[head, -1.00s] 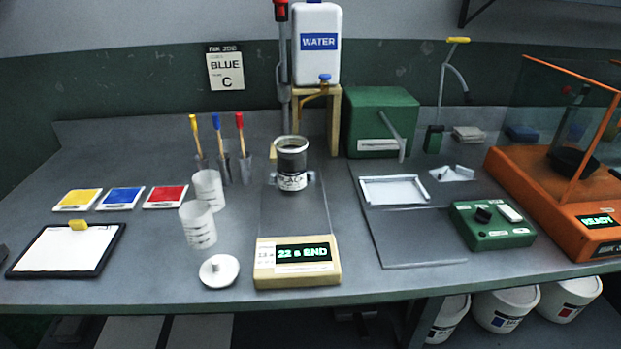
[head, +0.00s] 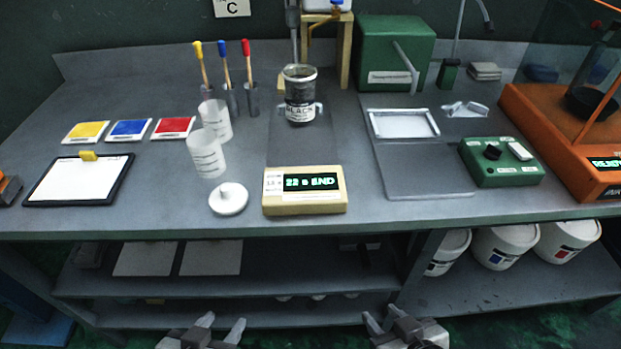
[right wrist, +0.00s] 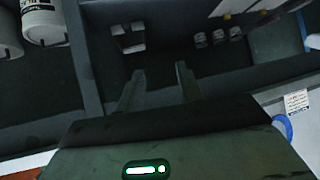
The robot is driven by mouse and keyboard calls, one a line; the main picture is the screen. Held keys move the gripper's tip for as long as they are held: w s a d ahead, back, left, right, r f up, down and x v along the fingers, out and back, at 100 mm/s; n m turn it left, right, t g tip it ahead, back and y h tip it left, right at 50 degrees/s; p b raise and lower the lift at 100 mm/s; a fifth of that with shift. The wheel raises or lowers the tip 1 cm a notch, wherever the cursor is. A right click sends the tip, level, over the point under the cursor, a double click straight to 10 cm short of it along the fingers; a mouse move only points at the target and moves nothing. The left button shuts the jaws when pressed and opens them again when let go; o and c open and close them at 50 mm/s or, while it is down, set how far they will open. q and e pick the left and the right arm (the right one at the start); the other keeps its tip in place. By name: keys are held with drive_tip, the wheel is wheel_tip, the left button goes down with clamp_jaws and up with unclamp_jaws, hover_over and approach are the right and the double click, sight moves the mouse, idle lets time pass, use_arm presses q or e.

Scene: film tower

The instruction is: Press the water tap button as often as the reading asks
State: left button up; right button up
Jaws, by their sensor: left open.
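The water tap with its blue top (head: 337,4) shows at the top edge of the head view. Only the bottom of the white water tank (head: 318,7) is in frame, on a wooden stand (head: 346,50). The cream reading box (head: 305,207) at the front of the table has a lit green display (head: 311,182) that seems to read "22 s END". A can labelled BLACK (head: 300,97) stands behind it. My left gripper (head: 222,322) and right gripper (head: 384,316) are open and empty, low in front of the bench, far from the tap. The right fingers also show apart in the right wrist view (right wrist: 158,80).
Two clear cups (head: 207,155), a white lid (head: 228,198) and a clipboard (head: 85,180) lie on the left. A green control box (head: 500,162) and an orange machine (head: 560,145) stand on the right. The bench's front edge and lower shelf (head: 230,285) are before my grippers.

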clamp_jaws()
idle(0.8)
idle(0.9)
